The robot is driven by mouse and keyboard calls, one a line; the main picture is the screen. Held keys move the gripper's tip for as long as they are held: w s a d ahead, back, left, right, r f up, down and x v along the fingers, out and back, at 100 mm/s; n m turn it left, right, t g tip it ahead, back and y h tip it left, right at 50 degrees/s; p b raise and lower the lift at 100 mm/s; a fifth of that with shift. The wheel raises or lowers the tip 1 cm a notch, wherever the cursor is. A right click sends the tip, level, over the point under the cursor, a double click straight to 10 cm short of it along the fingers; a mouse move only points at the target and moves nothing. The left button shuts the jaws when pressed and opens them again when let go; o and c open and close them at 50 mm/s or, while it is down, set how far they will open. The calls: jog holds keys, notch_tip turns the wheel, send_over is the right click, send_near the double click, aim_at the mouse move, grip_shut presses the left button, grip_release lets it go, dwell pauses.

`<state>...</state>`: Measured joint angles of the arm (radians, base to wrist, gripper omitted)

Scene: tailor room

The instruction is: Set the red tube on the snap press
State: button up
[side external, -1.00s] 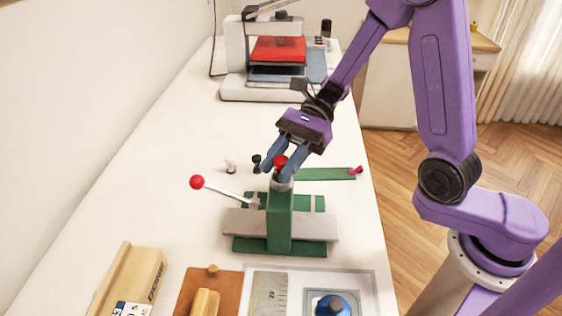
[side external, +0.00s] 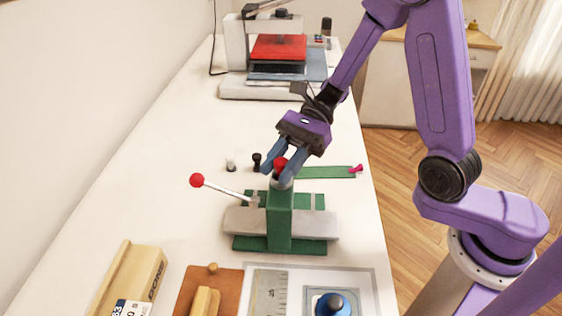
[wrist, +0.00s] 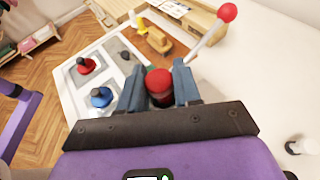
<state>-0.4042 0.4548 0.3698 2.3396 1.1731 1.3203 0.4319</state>
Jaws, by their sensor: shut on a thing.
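The red tube (side external: 280,165) is between the fingers of my gripper (side external: 281,170), directly at the top of the green snap press (side external: 280,222). My gripper is shut on it. In the wrist view the red tube (wrist: 160,84) shows its rounded red top and a darker lower part between the two blue-grey fingers (wrist: 158,92). The fingers hide its lower end, so I cannot tell whether it touches the press. The press has a lever with a red ball (side external: 197,180) reaching left; the ball also shows in the wrist view (wrist: 227,13).
Small black (side external: 257,162) and white (side external: 231,164) pieces stand behind the press. A green strip (side external: 325,172) lies behind it to the right. A tray with a blue knob (side external: 333,304) and a wooden block (side external: 130,280) are in front. A heat press (side external: 265,92) stands at the back.

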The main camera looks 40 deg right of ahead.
jog(key=shift+f, duration=0.15)
jog(key=o, duration=0.8)
jog(key=shift+c, duration=0.2)
jog(key=v, duration=1.1)
jog(key=shift+s, duration=0.1)
dwell(0.3)
